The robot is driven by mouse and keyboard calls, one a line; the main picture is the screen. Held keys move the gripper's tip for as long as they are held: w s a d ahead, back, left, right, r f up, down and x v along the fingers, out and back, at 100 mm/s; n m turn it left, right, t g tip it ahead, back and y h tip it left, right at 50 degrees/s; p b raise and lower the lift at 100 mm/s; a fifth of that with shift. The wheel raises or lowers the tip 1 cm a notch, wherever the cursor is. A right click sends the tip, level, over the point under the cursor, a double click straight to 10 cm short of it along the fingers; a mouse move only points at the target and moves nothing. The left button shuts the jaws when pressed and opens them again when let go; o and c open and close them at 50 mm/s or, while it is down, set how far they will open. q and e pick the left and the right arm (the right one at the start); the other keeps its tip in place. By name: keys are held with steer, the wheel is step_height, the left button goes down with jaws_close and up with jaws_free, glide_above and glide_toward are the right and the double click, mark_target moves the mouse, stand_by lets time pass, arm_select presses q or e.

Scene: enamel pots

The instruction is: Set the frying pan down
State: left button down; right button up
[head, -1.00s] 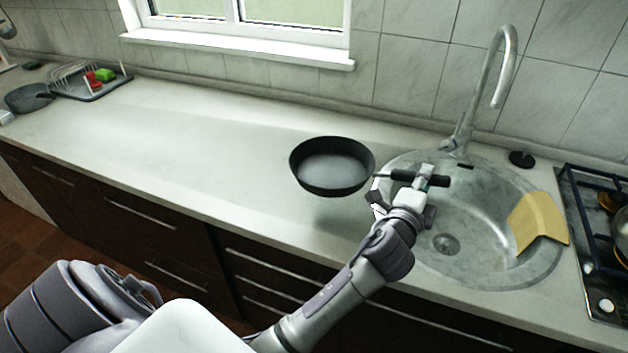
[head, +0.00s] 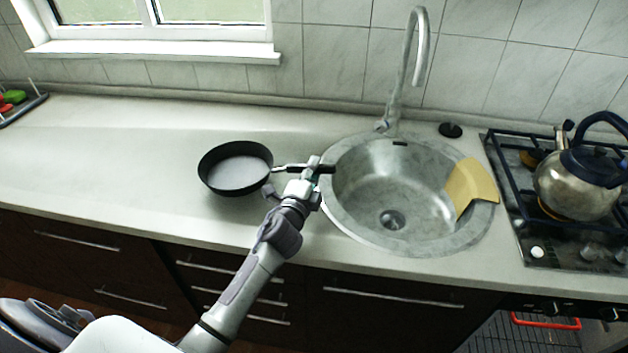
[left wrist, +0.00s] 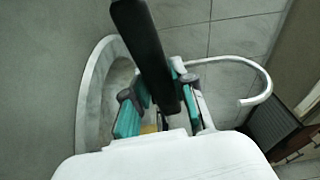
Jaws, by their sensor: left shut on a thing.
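The black frying pan (head: 236,170) is level over the counter, left of the sink, in the head view. I cannot tell whether its base touches the counter. Its handle (head: 322,169) points right, to the sink's left rim. My left gripper (head: 308,178) is shut on the handle. In the left wrist view the dark handle (left wrist: 143,50) runs between the teal-padded fingers of the left gripper (left wrist: 160,112); the pan's bowl is out of that view. My right gripper is not in view.
The counter (head: 100,150) is clear left of the pan. The round sink (head: 345,220) with a tall faucet (head: 412,60) and a yellow cloth (head: 470,186) is to the right. A kettle (head: 575,185) stands on the stove (head: 530,235). A dish rack (head: 22,110) is at far left.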

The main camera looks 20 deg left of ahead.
arm_select(q)
step_height(320, 180, down, 3)
steer(key=shift+d+f+b, duration=0.1)
steer(key=shift+f+b, duration=0.1)
steer(key=shift+b, duration=0.2)
steer(key=c, duration=1)
jaws_free()
steer(key=shift+o, duration=0.2)
steer(key=shift+s+f, duration=0.1)
steer(key=s, duration=0.8)
steer(key=s+b, duration=0.1)
steer(key=s, duration=0.3)
steer(key=shift+d+f, duration=0.1)
steer(key=shift+d, duration=0.3)
